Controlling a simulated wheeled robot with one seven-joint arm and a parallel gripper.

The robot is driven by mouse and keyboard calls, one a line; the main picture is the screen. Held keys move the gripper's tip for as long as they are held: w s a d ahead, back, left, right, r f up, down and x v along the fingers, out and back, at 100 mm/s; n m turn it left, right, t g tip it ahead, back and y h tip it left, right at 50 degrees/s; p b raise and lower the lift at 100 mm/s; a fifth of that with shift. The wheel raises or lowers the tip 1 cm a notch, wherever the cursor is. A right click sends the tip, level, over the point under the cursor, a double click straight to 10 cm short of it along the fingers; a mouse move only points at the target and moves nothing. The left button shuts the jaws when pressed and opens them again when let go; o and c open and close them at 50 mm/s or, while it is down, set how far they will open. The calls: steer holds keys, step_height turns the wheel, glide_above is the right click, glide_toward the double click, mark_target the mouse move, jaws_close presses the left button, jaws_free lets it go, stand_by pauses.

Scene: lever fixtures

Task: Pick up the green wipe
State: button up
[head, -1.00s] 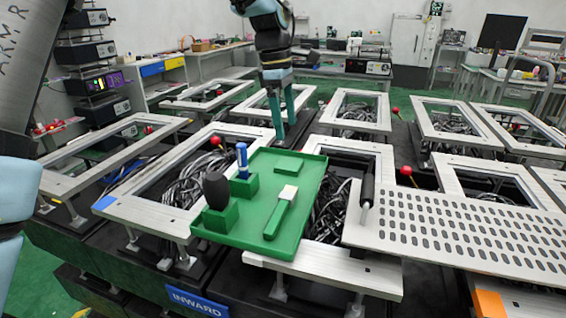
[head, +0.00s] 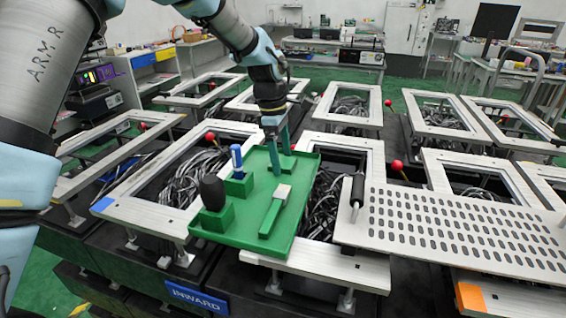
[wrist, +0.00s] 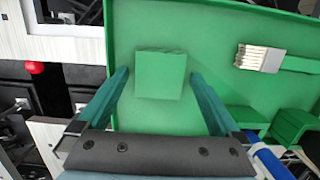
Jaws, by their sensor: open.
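The green wipe (wrist: 160,75) is a flat, nearly square pad lying on the green tray (wrist: 220,28) in the wrist view. In the head view it is largely hidden by my fingers, near the far end of the tray (head: 302,198). My gripper (head: 280,162) points down over that end of the tray. In the wrist view my gripper's (wrist: 160,76) two teal fingers are spread, one on each side of the wipe, with nothing between them held. I cannot tell the height of the fingertips above the tray exactly.
The tray also holds a green-handled brush (head: 275,210), a blue-and-white marker (head: 237,160) in a green block and a black-topped item (head: 213,193) in another. A perforated plate (head: 450,235) with a black handle lies to the right. Red-knobbed levers (head: 397,165) stand among the open frames.

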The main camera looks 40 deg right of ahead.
mark_target(282, 162)
steer(key=c, duration=1.2)
steer(key=shift+o, duration=0.2)
step_height(282, 162, up, 10)
steer(key=b, duration=0.2)
steer(key=shift+b, duration=0.35)
